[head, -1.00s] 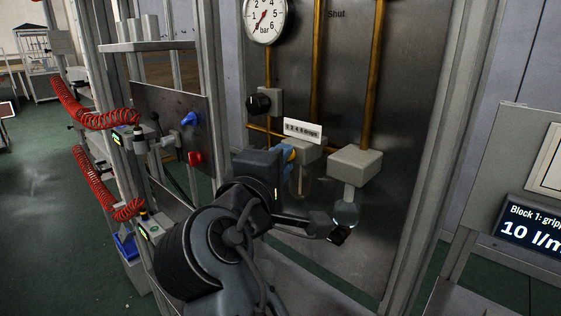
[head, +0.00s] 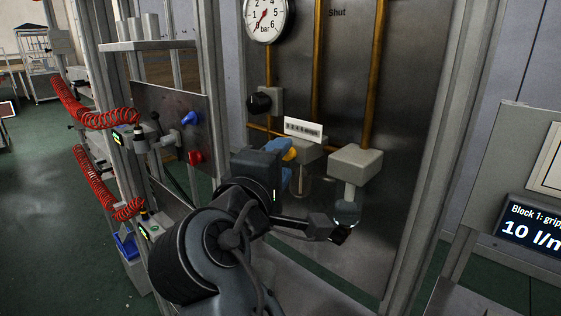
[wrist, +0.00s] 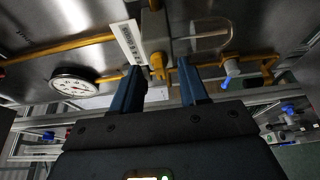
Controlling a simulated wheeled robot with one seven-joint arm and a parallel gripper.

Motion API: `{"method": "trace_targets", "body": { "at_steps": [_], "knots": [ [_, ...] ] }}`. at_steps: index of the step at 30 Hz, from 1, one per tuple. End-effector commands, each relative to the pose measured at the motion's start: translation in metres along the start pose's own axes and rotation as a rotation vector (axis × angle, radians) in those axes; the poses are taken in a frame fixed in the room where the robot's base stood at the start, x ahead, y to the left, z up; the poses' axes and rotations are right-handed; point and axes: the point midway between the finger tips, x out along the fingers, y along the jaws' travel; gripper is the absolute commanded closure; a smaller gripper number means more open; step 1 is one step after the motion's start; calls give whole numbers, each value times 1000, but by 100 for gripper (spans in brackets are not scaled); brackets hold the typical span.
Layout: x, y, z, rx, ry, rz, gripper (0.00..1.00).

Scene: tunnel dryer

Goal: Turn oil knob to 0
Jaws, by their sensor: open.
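The oil knob (head: 290,154) is small and yellow-orange. It sits on the front of a grey block (head: 300,146) below a white scale plate (head: 303,129) marked in drops. In the wrist view the knob (wrist: 157,66) shows beyond and between the tips of my two blue fingers. My gripper (wrist: 159,72) is open, with a gap on both sides of the knob. In the head view my gripper (head: 284,170) is just in front of and below the knob, partly covering the block. I cannot tell the knob's setting. Whether the fingers reach around it is unclear.
A clear bowl (wrist: 203,38) hangs under the block. A second grey block (head: 355,164) with a glass bowl stands to the right. A black knob (head: 259,103) and a pressure gauge (head: 265,18) are at upper left. Yellow pipes (head: 371,80) run along the panel.

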Motion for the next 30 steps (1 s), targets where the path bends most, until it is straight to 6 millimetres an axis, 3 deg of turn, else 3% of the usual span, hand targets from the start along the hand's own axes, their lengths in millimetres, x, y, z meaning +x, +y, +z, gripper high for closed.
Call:
{"method": "trace_targets", "body": {
  "at_steps": [9, 13, 26, 30],
  "knots": [
    [-51, -3, -1, 1, 4, 0, 56],
    [-65, -2, -1, 0, 3, 0, 56],
    [-72, -2, 0, -1, 2, -1, 56],
    [-68, -22, 6, 4, 23, -18, 56]
  ]
}}
